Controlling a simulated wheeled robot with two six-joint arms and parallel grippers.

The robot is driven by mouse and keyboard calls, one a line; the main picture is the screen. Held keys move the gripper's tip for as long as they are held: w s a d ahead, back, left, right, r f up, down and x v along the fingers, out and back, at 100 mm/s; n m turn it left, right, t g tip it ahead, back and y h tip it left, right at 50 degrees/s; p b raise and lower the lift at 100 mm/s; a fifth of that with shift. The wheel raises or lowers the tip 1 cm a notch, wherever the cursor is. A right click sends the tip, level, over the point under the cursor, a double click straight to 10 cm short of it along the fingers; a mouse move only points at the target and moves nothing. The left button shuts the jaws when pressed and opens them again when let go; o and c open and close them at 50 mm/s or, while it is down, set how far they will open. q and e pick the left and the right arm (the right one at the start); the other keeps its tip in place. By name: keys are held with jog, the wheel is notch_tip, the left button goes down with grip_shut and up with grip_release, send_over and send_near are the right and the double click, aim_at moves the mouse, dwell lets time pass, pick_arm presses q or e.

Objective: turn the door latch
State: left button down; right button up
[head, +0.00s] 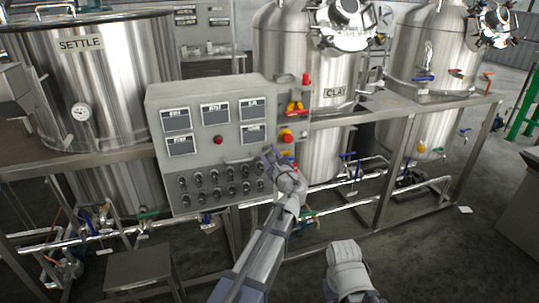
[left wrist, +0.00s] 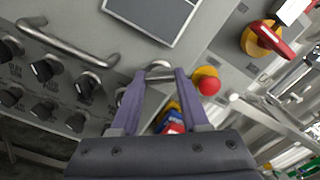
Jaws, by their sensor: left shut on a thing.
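The door latch (left wrist: 158,68) is a small silver metal piece on the grey panel door, below a dark display. My left gripper (left wrist: 161,77) is shut on it, with one purple-grey finger at each side. In the head view my left gripper (head: 272,157) is at the lower right part of the grey control panel (head: 210,93), and it hides the latch there. The panel door looks closed. A part of my right arm shows at the bottom of the head view, but its gripper does not show.
A red button on a yellow base (left wrist: 208,84) is close to the right of my left fingers. A metal bar handle (left wrist: 68,42) and several black knobs (left wrist: 42,70) are on the left. A red-and-yellow switch (left wrist: 265,37) is at upper right. Steel tanks (head: 115,75) stand behind the panel.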

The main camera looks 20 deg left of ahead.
pick_arm(q)
jog(key=n, duration=1)
jog(key=shift+n, duration=0.4)
dwell(0.4)
jog(key=shift+c, duration=2)
grip_release()
